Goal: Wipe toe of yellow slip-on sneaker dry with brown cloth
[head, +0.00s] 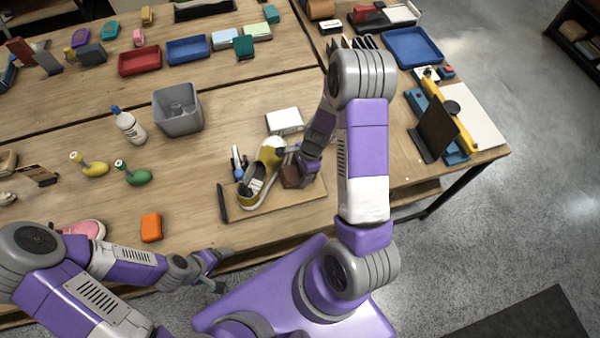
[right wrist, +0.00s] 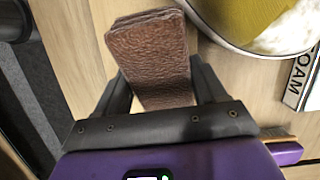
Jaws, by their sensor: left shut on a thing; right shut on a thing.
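The yellow slip-on sneaker (head: 263,168) lies on a mat on the table, its toe toward the back. Its yellow upper and pale sole edge fill the top right of the right wrist view (right wrist: 236,18), with a whitish patch on the yellow. My right gripper (head: 297,164) is shut on the folded brown cloth (right wrist: 152,60), just right of the sneaker. The cloth also shows in the head view (head: 291,177). I cannot tell whether it touches the shoe. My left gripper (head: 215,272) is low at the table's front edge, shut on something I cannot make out.
The tan mat (head: 290,205) carries small tools left of the shoe. A white box (head: 285,121) stands behind it; a grey bin (head: 178,108) and white bottle (head: 128,125) stand further left. An orange block (head: 151,227) lies near the front edge.

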